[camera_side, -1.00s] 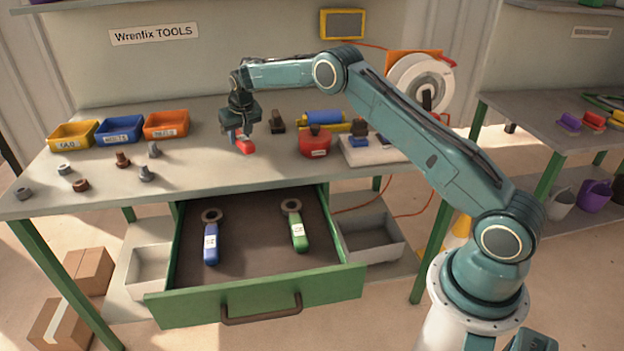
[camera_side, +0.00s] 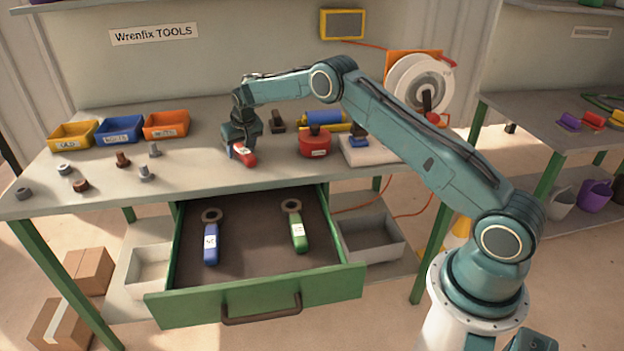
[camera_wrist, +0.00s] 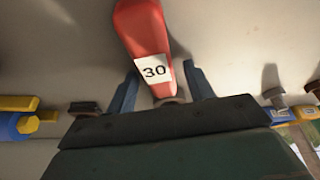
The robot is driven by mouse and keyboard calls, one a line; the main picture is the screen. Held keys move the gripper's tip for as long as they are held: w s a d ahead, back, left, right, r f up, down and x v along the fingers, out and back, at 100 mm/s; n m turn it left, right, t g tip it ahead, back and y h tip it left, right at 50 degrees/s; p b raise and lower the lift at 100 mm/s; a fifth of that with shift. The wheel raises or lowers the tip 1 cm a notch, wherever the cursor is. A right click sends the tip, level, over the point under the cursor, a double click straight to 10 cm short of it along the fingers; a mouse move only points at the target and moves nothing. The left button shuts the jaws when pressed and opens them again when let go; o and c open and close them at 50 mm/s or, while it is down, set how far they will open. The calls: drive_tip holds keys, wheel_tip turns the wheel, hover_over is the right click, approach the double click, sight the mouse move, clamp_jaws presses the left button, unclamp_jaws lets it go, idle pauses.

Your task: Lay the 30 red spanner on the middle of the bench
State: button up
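The red spanner (camera_side: 243,155), with a white label reading 30 in the wrist view (camera_wrist: 152,45), is at the bench top (camera_side: 205,185), around its middle. Its handle points towards the side camera; its ring end is mostly hidden by my gripper. My gripper (camera_side: 238,146) is low over the bench, right above the spanner. In the wrist view its two blue fingers (camera_wrist: 160,80) stand on either side of the handle, with narrow gaps showing, so it looks open. Whether the spanner rests fully flat is hard to tell.
Yellow, blue and orange bins (camera_side: 166,125) and loose bolts lie to the left. A red round container (camera_side: 316,142) and a white board (camera_side: 370,152) stand to the right. The open green drawer (camera_side: 255,305) holds a blue spanner (camera_side: 210,240) and a green spanner (camera_side: 298,232).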

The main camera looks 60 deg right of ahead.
drive_tip(key=shift+r, duration=0.1)
drive_tip(key=v, duration=1.2)
idle(0.4)
drive_tip(key=shift+r, duration=0.1)
idle(0.4)
